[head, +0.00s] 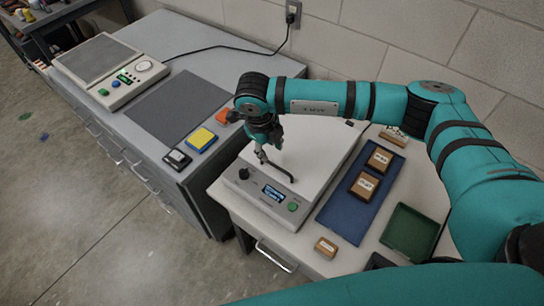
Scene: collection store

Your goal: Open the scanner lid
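The scanner (318,158) is a pale, flat box on the right-hand white cabinet. Its front panel has a black knob, a lit blue display (274,193) and a green button (293,207). Its light top, which looks like the lid, lies flat and looks closed. A dark, curved bar (280,170) shows near the lid's front edge. My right gripper (262,155) points down at the left end of this bar. Whether it touches or grips the bar is unclear, as the fingers are small and dark. My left gripper is out of view.
A blue tray (335,220) with small labelled wooden boxes and a green tray (409,233) lie right of the scanner. A small box (326,247) sits in front. The grey cabinet at left holds another device (112,75), a dark mat (178,104) and coloured blocks. A wall stands behind.

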